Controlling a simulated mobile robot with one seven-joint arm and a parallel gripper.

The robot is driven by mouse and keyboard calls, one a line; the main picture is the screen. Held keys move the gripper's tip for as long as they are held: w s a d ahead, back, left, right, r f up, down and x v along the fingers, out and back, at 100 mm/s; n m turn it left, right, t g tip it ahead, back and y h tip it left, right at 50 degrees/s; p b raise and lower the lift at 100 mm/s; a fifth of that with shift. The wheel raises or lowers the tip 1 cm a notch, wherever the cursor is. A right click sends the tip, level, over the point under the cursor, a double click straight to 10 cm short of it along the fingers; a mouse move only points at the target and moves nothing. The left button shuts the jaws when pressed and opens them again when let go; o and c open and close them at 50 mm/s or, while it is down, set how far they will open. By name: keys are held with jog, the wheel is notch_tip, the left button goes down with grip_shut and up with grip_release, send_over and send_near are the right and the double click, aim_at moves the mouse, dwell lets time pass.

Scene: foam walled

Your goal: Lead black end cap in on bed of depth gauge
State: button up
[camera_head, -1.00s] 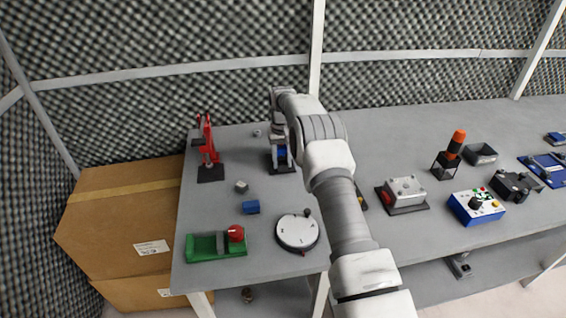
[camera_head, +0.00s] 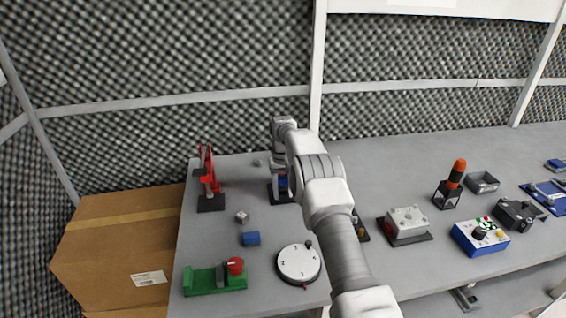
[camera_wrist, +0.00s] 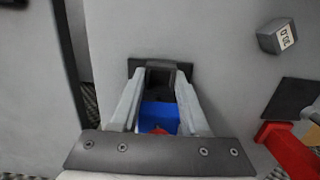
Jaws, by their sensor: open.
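A small device with a dark base plate (camera_wrist: 180,63) and a blue body (camera_wrist: 158,117) stands under my gripper; it also shows in the head view (camera_head: 282,183). I take it to be the depth gauge. A black block (camera_wrist: 160,79) at its upper end in the wrist view looks like the end cap. My gripper (camera_wrist: 160,73) is open, with one finger on each side of the black block; I cannot tell whether they touch it. A bit of red shows near the blue part, partly hidden by the gripper's body.
A red clamp (camera_head: 209,183) stands left of the device. A small grey block (camera_head: 241,216), a blue block (camera_head: 251,239), a round dial (camera_head: 299,263) and a green fixture (camera_head: 215,280) lie nearer. Several devices, including a blue control box (camera_head: 480,237), stand to the right.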

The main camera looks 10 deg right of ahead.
aim_at(283, 194)
notch_tip(283, 194, up, 17)
jog(key=w+p, duration=0.1)
jog(key=p, duration=0.3)
jog(key=shift+r, duration=0.15)
jog(key=shift+r, duration=0.1)
